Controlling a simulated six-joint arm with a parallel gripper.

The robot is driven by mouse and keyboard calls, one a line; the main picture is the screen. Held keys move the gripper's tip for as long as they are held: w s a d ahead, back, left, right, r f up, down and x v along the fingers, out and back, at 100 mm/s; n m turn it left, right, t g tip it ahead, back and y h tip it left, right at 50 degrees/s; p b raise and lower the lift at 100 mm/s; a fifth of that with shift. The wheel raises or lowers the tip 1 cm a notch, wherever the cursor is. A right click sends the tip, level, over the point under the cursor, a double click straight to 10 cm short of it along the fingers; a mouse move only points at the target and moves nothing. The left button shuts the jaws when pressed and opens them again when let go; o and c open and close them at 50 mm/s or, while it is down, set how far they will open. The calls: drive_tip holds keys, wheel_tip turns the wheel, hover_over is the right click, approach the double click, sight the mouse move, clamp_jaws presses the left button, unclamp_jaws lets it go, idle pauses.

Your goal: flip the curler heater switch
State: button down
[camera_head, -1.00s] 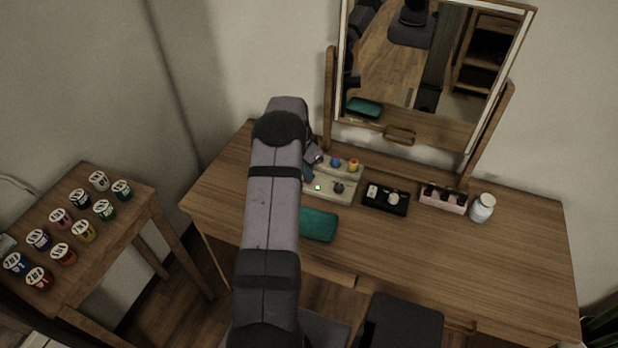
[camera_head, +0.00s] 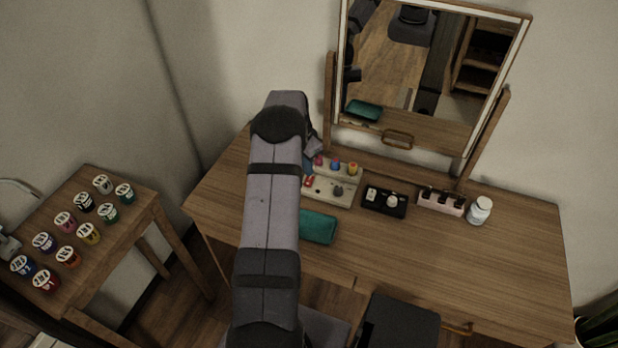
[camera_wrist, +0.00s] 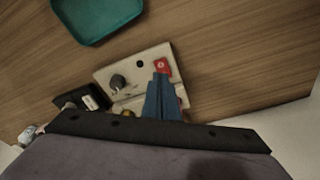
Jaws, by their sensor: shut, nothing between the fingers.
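The curler heater appears to be the beige control box (camera_head: 345,199) at the back left of the dressing table; it also shows in the wrist view (camera_wrist: 107,75). A red switch (camera_wrist: 162,65) with a pale mark sits on its panel, and shows as a small red patch in the head view (camera_head: 309,181). A dark round dot (camera_wrist: 139,64), a small lamp or hole, lies beside the switch. My gripper (camera_wrist: 160,78) has blue fingers, shut and empty, with tips right by the switch. I cannot tell whether they touch it. The fingers hide part of the box.
The box also carries a dark knob (camera_wrist: 118,81) and coloured knobs along its back. A teal tray (camera_head: 318,228) lies in front. A black box (camera_head: 384,202), a pink holder (camera_head: 441,202) and a white jar (camera_head: 479,210) stand right. The mirror (camera_head: 430,60) rises behind.

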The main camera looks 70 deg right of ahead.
drive_tip(key=shift+r+p, duration=0.65)
drive_tip(key=shift+r, duration=0.75)
